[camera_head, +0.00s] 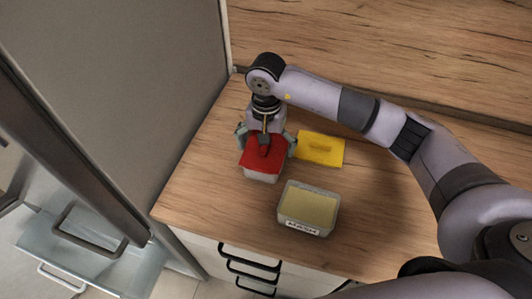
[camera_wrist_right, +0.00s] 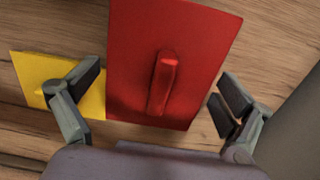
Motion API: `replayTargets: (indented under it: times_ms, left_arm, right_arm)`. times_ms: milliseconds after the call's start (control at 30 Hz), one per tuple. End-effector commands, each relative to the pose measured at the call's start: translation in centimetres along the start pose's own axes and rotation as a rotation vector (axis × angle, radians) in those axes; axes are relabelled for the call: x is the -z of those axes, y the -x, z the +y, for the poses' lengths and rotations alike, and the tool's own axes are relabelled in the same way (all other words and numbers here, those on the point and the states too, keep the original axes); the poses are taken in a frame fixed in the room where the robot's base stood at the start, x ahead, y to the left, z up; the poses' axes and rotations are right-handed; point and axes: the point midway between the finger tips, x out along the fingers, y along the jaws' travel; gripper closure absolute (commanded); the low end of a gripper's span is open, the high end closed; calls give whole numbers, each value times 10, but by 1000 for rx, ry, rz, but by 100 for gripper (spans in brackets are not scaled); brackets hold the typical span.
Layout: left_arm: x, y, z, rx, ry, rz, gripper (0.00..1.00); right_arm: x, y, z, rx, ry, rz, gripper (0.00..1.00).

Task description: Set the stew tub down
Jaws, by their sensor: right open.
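A pale tub with a red lid (camera_head: 258,158) stands on the wooden counter near its left end; I take it for the stew tub, though no label on it can be read. Its red lid with a raised bar handle (camera_wrist_right: 164,85) fills the middle of the right wrist view. My right gripper (camera_head: 266,141) is over this tub from above, its fingers open on either side of the lid. In the wrist view both fingers look apart from the lid edges. My left gripper is not in view.
An open tub labelled MASH (camera_head: 308,207) with yellowish contents stands nearer the front edge. A yellow lid (camera_head: 320,150) lies on the counter right of the red-lidded tub. A tall grey panel (camera_head: 130,75) bounds the left side. The splashback (camera_head: 400,45) closes the back.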

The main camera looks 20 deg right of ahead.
Motion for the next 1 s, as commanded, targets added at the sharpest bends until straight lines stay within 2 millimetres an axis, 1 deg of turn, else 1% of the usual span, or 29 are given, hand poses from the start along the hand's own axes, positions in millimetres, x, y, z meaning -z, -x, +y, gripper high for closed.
replayTargets:
  times_ms: [33, 100, 200, 300, 467, 567, 1000]
  left_arm:
    - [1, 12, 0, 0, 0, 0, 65]
    - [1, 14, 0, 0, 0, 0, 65]
    - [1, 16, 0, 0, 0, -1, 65]
    - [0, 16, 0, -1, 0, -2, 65]
    - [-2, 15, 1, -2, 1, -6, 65]
    - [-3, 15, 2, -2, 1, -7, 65]
    - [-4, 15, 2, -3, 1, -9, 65]
  right_arm:
    - [-3, -4, 0, -3, 0, -5, 3]
    - [-2, -16, 0, -2, -2, -4, 3]
    - [-2, -26, 0, -1, 0, -2, 3]
    - [-1, -31, -1, 1, 0, -1, 3]
    - [-1, -31, -1, 1, 0, 0, 3]
    - [-1, -31, -1, 1, 0, 0, 9]
    - [-1, -30, 0, 1, 0, 0, 38]
